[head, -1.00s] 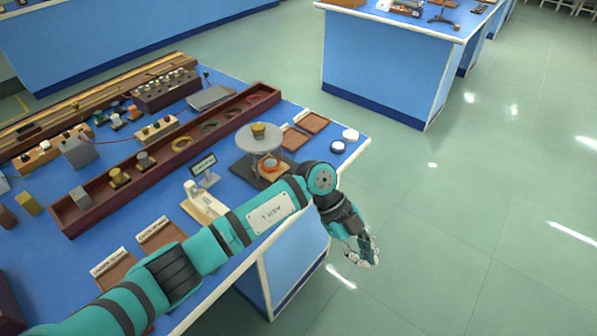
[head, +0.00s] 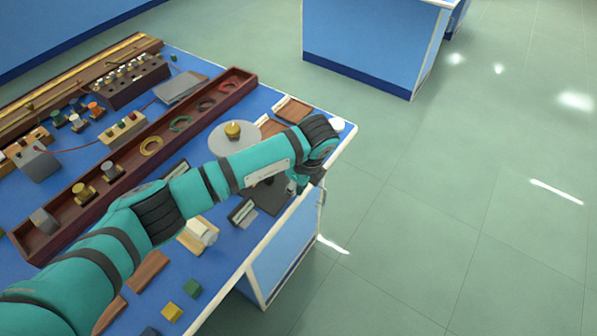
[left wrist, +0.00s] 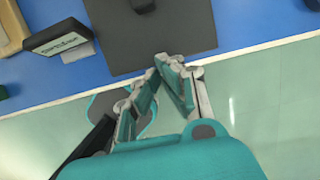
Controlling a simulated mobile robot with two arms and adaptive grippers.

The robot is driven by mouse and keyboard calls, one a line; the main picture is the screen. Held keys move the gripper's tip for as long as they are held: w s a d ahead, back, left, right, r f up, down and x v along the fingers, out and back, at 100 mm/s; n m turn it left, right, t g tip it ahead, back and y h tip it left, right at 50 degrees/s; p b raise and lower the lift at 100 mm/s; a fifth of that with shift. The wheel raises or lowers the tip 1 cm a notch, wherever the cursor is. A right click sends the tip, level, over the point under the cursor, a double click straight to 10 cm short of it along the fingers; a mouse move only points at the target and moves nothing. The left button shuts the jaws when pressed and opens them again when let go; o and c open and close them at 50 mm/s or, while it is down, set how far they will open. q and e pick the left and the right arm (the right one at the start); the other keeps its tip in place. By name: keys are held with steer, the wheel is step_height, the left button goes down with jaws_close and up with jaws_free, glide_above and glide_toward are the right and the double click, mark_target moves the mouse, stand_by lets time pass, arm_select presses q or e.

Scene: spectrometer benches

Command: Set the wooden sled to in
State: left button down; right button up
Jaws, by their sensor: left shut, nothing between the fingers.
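A light wooden piece bearing a white cylinder (head: 200,232) stands near the bench's front edge in the head view. It looks like the wooden sled, but I cannot tell its setting. A pale wooden part shows at the left edge of the left wrist view (left wrist: 12,28), probably the same piece. My left gripper (head: 303,186) is at the bench's front edge, to the right of this piece and apart from it. In the left wrist view the left gripper (left wrist: 160,69) is shut and empty, its fingertips beside a dark plate (left wrist: 170,42). My right gripper is not in view.
A small dark sign (head: 242,212) stands between the wooden piece and the dark plate. A round grey disc (head: 220,146) with a brass weight is behind my forearm. A long wooden trough (head: 130,170) crosses the bench. Small coloured blocks (head: 172,311) lie in front. Floor at right is clear.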

mark_target(279, 189)
arm_select(q)
steer(key=shift+w+a+f, duration=0.2)
steer(key=shift+a+f, duration=0.15)
steer(key=shift+f, duration=0.4)
steer(key=shift+w+a+r+p, duration=0.15)
steer(key=shift+w+a+p, duration=0.25)
steer(key=shift+a, duration=0.25)
steer(key=shift+w+a+r+p, duration=0.1)
steer(key=shift+w+a+p, duration=0.25)
steer(key=shift+a, duration=0.25)
steer(key=shift+w+a+f, duration=0.1)
steer(key=shift+w+a, duration=0.1)
steer(key=shift+w, duration=0.05)
steer(key=w+a+b, duration=0.1)
steer(key=w+a, duration=0.1)
steer(key=a, duration=0.1)
steer(key=shift+w+b, duration=0.15)
steer(key=shift+b, duration=0.2)
steer(key=shift+w+a, duration=0.15)
steer(key=shift+a, duration=0.1)
